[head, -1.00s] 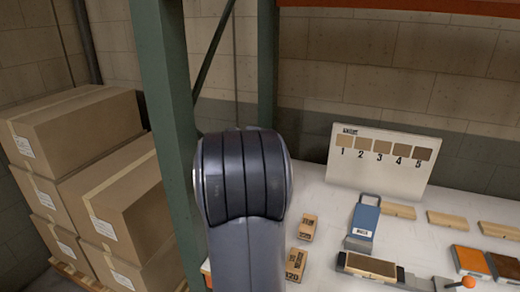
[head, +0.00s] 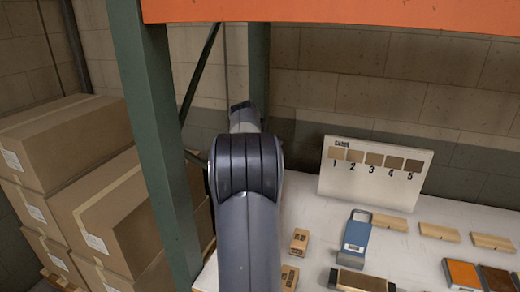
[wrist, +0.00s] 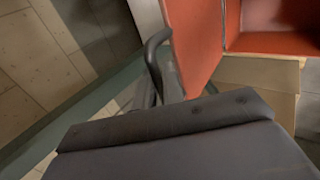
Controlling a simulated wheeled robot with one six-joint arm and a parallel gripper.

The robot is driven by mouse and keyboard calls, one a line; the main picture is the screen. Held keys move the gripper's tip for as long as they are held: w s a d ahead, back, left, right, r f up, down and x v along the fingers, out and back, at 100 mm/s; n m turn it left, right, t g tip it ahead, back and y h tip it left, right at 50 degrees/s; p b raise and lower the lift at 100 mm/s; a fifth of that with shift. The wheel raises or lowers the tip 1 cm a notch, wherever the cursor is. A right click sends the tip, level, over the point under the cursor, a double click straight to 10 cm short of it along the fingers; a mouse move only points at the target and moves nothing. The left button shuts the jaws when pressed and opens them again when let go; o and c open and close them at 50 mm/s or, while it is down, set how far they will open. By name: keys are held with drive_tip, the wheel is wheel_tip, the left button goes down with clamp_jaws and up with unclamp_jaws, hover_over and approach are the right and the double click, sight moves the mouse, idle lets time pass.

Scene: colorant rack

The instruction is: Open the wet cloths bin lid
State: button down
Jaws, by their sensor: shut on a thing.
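In the wrist view, the red bin (wrist: 280,43) shows at the upper right, with part of its inside visible. A red panel (wrist: 195,40), which looks like its lid, stands raised at the left of the opening. A dark curved handle (wrist: 153,48) is at the panel's left edge. My gripper (wrist: 158,88) is at this handle and appears shut on it; the fingers are partly hidden behind the grey body in front. In the head view my arm covers the gripper, and no bin shows.
In the head view, a green rack post (head: 158,150) stands left of my arm, with an orange beam (head: 330,11) above. Stacked cardboard boxes (head: 65,145) fill the left. The white worktop (head: 405,250) at right holds a numbered sample board (head: 375,175), blocks and a blue tool (head: 356,238).

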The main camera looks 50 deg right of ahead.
drive_tip(key=shift+d, duration=0.2)
idle(0.3)
drive_tip(key=c, duration=1.6)
unclamp_jaws()
drive_tip(key=shift+f, duration=0.1)
drive_tip(key=b+v, duration=0.2)
drive_tip(key=v, duration=0.9)
drive_tip(key=shift+d+r, duration=0.1)
drive_tip(key=shift+r, duration=0.1)
drive_tip(key=shift+f, duration=0.1)
drive_tip(key=p+x, duration=0.2)
drive_tip(key=x, duration=0.8)
drive_tip(key=shift+w+d+f, duration=0.1)
drive_tip(key=shift+d+f, duration=0.1)
drive_tip(key=shift+f, duration=0.1)
drive_tip(key=shift+a+f, duration=0.15)
drive_tip(key=shift+f, duration=0.05)
